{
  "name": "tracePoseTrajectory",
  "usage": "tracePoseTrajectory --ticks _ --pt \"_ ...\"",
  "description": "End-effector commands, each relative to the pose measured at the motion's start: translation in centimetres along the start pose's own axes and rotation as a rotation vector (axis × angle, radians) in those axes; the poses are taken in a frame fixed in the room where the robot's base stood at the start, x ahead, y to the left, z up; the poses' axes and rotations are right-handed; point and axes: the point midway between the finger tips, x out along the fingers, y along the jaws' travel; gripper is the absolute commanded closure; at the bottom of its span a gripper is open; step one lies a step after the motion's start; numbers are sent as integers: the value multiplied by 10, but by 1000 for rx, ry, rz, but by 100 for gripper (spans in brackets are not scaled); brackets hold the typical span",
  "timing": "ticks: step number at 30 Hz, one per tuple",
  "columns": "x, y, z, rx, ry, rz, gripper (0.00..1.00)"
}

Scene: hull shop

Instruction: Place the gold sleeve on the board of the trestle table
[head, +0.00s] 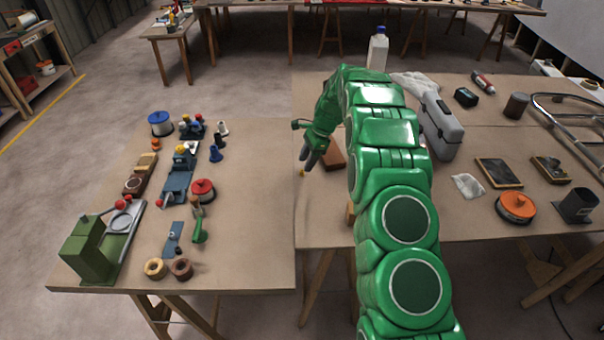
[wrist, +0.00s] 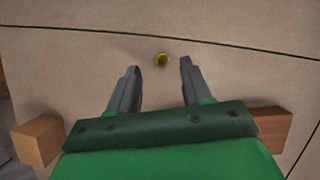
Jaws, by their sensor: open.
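A reddish-brown block (head: 333,153) lies right of my gripper, and a tan wooden block (wrist: 38,142) shows left in the wrist view. A grey case (head: 440,125) and white bottle (head: 378,50) stand farther back. The left table (head: 255,210) holds several tools; its right side is clear.

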Motion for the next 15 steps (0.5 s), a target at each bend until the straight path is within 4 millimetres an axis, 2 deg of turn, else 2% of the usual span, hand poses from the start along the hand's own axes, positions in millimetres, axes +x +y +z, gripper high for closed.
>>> tracePoseTrajectory --ticks 8,15 --pt "36 -1 -2 0 -1 0 51" --pt "40 -2 -2 0 0 -2 51"
